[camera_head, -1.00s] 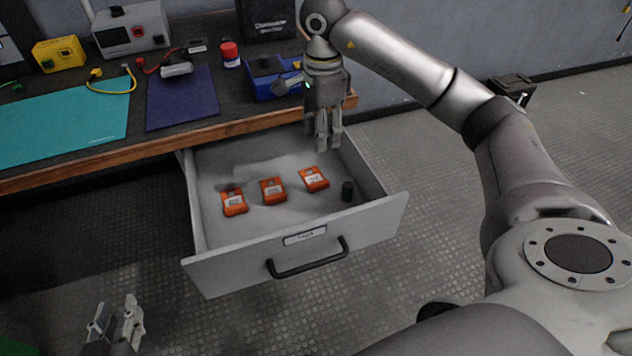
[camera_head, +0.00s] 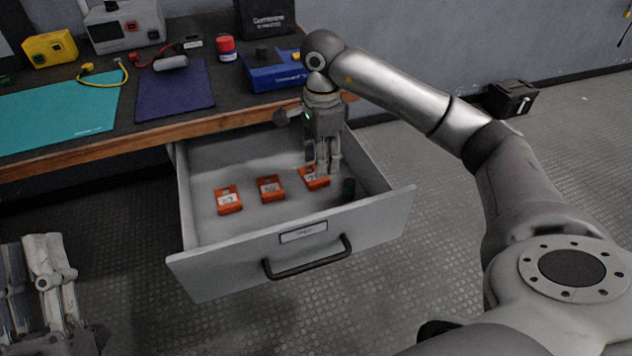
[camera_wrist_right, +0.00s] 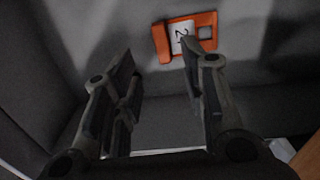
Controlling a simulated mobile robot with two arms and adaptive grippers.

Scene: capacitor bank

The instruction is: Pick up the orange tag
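Three orange tags with white labels lie on the floor of the open drawer (camera_head: 250,240): a left tag (camera_head: 228,200), a middle tag (camera_head: 270,188) and a right tag (camera_head: 309,180). My right gripper (camera_head: 326,172) points down into the drawer at the right tag and partly hides it. In the right wrist view the gripper (camera_wrist_right: 160,75) is open and empty, and the orange tag (camera_wrist_right: 183,37) lies beyond its fingertips, nearer the right finger. My left gripper (camera_head: 35,265) is at the lower left, outside the drawer, with its fingers apart.
A small dark cylinder (camera_head: 348,190) stands in the drawer just right of the right tag. The drawer's front with its handle (camera_head: 308,260) and its side walls surround the tags. The workbench (camera_head: 110,140) above holds mats, a blue box (camera_head: 273,75) and other gear.

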